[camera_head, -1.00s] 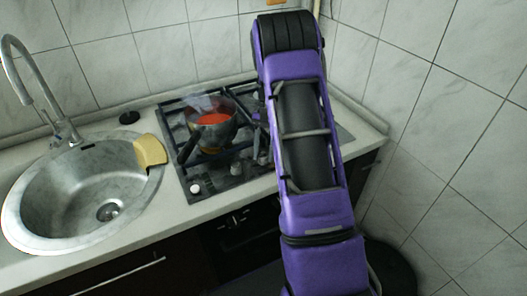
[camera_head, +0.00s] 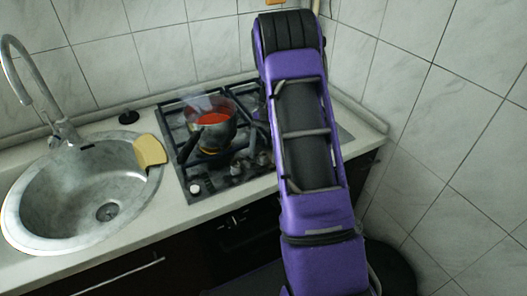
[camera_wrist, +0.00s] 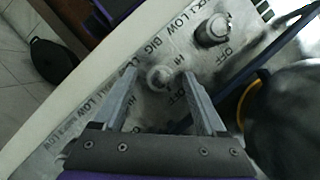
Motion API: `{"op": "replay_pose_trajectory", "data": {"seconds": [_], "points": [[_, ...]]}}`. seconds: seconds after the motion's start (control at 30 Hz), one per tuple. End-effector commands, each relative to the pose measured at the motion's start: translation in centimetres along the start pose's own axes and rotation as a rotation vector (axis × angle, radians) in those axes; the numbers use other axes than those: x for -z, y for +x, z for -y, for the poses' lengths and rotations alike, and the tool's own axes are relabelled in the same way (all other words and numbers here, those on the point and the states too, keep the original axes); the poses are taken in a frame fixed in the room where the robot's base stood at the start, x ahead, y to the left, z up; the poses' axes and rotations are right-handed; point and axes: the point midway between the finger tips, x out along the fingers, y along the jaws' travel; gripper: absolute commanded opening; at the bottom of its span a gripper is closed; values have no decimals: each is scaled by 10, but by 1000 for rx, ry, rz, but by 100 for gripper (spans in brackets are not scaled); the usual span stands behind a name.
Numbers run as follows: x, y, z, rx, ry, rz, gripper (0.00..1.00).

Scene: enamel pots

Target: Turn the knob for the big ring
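The hob (camera_head: 215,188) carries a row of knobs along its front edge. In the wrist view a pale round knob (camera_wrist: 160,76) lies between the two fingers of my gripper (camera_wrist: 158,82), with the words "LOW" and "BIG" printed near it. The fingers are open, one on each side, with visible gaps; I cannot tell their height above it. A second knob (camera_wrist: 212,32) stands farther up and right, beside "HI" and "OFF".
A dark pot (camera_wrist: 285,115) is close right of my fingers. A sink (camera_head: 85,195) with a yellow sponge-like piece (camera_head: 150,151) is at left.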

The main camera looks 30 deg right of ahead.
Motion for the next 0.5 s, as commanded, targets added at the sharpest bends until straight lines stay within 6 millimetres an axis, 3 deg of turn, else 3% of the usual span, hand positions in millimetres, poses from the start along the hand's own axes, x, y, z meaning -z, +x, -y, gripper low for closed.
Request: {"op": "replay_pose_trajectory", "data": {"seconds": [0.27,0.5], "points": [[0,-6,0,0,-1,-1,74],[1,-49,0,3,-2,-5,74]]}}
